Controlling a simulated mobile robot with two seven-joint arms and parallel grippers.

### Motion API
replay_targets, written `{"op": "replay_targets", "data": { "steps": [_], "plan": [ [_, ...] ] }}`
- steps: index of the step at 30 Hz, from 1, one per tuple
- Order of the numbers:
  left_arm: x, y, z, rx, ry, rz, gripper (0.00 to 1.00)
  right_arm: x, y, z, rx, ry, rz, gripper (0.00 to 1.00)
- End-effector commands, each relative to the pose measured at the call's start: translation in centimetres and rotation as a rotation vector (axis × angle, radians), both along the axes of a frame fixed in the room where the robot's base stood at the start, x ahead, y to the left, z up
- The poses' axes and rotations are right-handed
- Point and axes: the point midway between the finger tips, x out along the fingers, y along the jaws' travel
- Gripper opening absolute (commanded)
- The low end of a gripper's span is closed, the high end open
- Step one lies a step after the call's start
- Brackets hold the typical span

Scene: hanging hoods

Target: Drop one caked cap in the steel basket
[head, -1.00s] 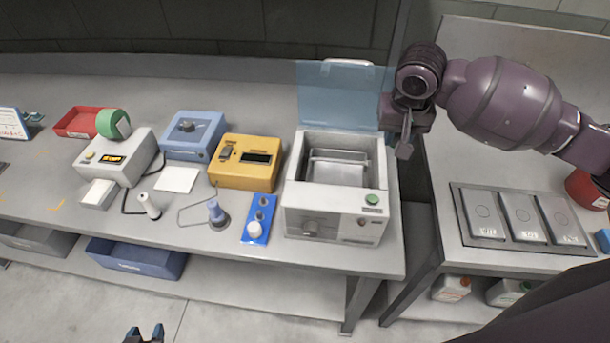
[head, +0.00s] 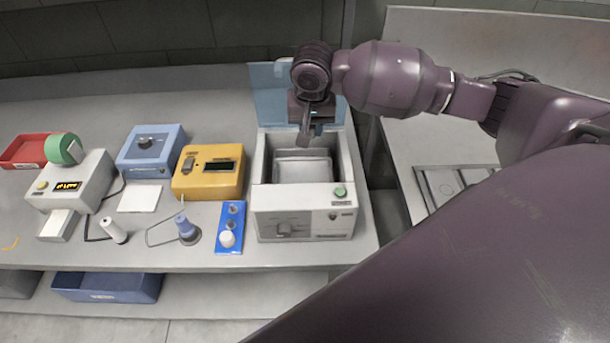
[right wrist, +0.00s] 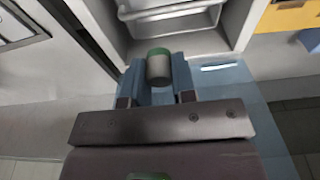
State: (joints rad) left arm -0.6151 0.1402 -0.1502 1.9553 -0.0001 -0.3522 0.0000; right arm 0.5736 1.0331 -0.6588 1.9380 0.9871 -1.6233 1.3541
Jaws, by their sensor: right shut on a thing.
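The steel basket (head: 302,166) sits inside the open well of a white bath unit (head: 303,213). Its wire rim and part of its inside show at the top of the right wrist view (right wrist: 172,12). My right gripper (head: 305,135) hangs over the back of the bath, in front of the raised lid. In the right wrist view its blue fingers (right wrist: 157,75) are shut on a small grey cylindrical cap with a green end (right wrist: 158,68). The cap is apart from the basket in that view. In the head view the cap is mostly hidden. My left gripper is out of view.
The clear blue lid (head: 270,95) stands raised behind the bath. A yellow box (head: 208,172), a blue box (head: 150,152) and a blue strip with knobs (head: 230,228) stand to the left. A gap separates this bench from the right one.

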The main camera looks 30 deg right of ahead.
Motion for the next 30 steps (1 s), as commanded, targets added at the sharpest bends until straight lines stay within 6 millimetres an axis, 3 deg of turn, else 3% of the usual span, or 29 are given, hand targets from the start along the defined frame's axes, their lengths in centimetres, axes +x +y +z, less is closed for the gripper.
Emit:
{"op": "replay_targets", "data": {
  "steps": [8,19,20,24,26,30],
  "plan": [
    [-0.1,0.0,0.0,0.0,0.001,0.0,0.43,0.0,0.0,-2.2,0.0,0.001,0.001,0.03],
    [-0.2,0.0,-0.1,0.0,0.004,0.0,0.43,0.0,0.0,-2.5,0.0,0.0,0.001,0.03],
    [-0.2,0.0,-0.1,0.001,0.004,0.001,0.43,0.0,0.0,-2.5,0.0,0.0,0.001,0.26],
    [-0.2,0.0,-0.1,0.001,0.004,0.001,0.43,0.0,0.0,-2.5,0.0,0.0,0.001,0.48],
    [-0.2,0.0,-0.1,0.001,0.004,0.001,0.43,0.0,0.0,-2.5,0.0,0.0,0.001,0.54],
    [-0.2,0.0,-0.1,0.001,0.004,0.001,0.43,0.0,0.0,-2.5,-0.001,-0.001,0.001,0.54]
  ]
}}
